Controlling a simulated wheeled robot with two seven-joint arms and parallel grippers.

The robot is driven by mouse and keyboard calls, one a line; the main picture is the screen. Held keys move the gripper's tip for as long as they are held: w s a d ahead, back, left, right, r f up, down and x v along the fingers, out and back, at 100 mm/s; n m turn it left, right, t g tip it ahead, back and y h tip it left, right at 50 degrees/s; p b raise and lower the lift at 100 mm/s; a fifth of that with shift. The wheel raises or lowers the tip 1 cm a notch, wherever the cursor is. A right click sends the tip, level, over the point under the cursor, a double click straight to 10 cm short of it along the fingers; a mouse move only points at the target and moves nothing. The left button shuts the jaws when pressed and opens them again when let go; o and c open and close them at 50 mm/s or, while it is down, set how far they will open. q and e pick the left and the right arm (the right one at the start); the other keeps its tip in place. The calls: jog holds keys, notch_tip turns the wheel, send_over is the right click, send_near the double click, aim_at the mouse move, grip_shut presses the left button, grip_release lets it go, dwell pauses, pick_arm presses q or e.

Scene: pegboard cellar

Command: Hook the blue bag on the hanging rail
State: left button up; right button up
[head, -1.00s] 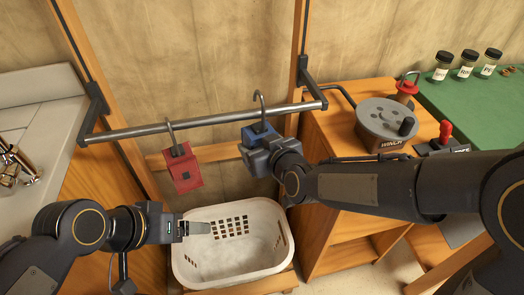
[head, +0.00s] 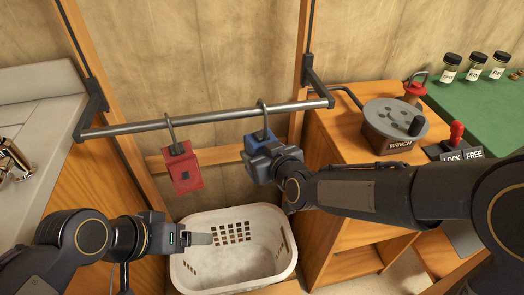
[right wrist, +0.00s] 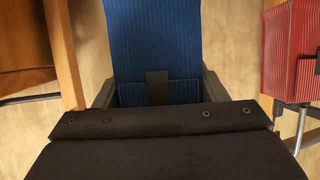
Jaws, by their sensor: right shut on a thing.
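The hanging rail (head: 215,118) is a grey metal bar across the head view. The blue bag (head: 258,137) is just below it, its thin metal hook curving at the rail, with the hook top slightly above the bar. I cannot tell whether the hook bears on the rail. My right gripper (head: 262,160) is shut on the blue bag and hides its lower part. The bag fills the upper middle of the right wrist view (right wrist: 150,40). My left gripper (head: 198,239) is over the basket, away from the bag; its finger opening cannot be made out.
A red bag (head: 184,170) hangs on the rail to the left, and shows in the right wrist view (right wrist: 290,50). A white basket (head: 187,276) stands below. A wooden cabinet (head: 335,138) with a winch (head: 392,125) is at the right. A pale counter (head: 40,115) is at the left.

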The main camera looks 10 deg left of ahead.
jog(key=o, duration=1.3)
